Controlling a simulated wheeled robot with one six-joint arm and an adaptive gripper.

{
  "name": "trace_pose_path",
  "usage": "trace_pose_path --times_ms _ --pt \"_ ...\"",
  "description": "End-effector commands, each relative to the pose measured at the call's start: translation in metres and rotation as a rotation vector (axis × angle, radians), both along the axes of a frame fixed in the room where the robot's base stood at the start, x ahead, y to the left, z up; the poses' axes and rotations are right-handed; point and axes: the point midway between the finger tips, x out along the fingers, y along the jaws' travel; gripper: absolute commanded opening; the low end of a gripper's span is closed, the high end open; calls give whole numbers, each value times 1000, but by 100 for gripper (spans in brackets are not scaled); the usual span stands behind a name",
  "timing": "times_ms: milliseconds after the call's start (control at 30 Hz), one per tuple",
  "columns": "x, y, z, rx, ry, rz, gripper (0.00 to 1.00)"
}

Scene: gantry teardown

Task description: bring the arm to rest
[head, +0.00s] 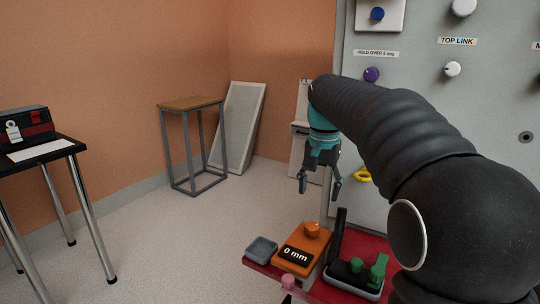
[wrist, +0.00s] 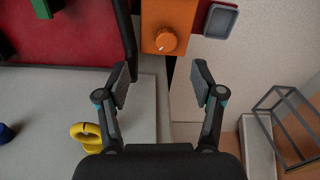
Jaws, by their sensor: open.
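My gripper (head: 319,182) hangs from the end of my dark arm near the middle of the head view, fingers pointing down. Its two fingers are apart with nothing between them, and it also shows open in the wrist view (wrist: 160,80). In the head view it is above and behind the orange box (head: 300,253) with an orange knob and a "0 mm" display. In the wrist view the orange box (wrist: 170,22) lies beyond the fingertips. Part of the panel behind is hidden by my arm.
A grey panel (head: 432,85) with knobs stands at right, with a yellow ring (head: 362,175) low on it. A red surface (head: 392,246) holds a green item (head: 378,270) in a tray and a small grey dish (head: 261,249). A stool (head: 191,104) and a black table (head: 70,146) stand left; floor between is clear.

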Motion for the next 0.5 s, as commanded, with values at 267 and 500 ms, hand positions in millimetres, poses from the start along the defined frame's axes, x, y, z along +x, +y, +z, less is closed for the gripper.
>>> trace_pose_path --times_ms 267,500 --pt "-84 0 2 -16 -125 133 67" --pt "-153 0 -18 -44 -234 250 67"
